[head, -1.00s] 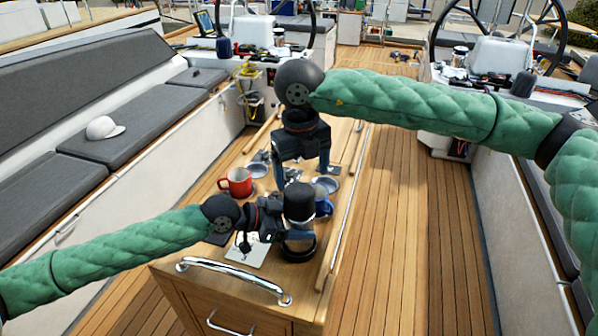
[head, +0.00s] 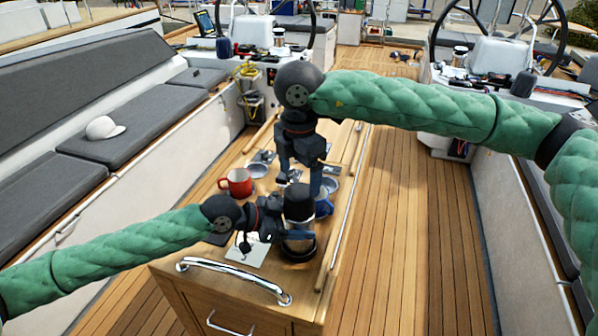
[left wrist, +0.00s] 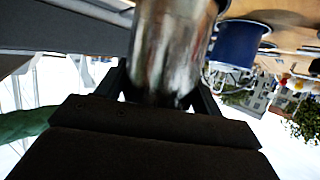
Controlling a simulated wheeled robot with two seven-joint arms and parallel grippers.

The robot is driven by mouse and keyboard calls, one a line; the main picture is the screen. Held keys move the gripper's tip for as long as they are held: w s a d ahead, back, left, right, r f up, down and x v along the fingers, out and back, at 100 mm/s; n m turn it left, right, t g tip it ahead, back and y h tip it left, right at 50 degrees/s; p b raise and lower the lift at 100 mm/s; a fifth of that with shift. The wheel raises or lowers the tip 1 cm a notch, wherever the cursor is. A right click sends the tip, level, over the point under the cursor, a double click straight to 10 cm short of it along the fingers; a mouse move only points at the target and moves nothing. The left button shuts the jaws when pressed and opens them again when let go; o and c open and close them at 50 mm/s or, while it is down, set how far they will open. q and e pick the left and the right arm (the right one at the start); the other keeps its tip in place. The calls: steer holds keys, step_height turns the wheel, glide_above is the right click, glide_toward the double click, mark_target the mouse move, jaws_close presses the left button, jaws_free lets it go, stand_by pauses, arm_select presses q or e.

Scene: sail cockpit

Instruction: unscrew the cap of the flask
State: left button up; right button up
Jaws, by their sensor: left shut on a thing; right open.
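The flask (head: 299,235) stands upright at the near end of the wooden cockpit table, with a large black cap (head: 299,202) on top. My left gripper (head: 287,228) is shut on the flask's body from the left. In the left wrist view the shiny metal body (left wrist: 170,45) sits between the left fingers. My right gripper (head: 300,180) points down from above, directly over the cap, with its fingers open. In the head view its fingertips come close to the cap's top edge; I cannot tell whether they touch it.
A red mug (head: 239,182) stands left of the flask. A blue mug (head: 323,205) is close behind the flask on the right and shows in the left wrist view (left wrist: 239,45). A metal rail (head: 235,277) crosses the table's near edge.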

mark_target(299, 190)
steer(key=shift+m, duration=1)
steer(key=shift+f, duration=4.05)
steer(key=c, duration=1)
steer(key=shift+o, duration=0.2)
steer(key=n, duration=0.6)
steer(key=o, duration=1.1)
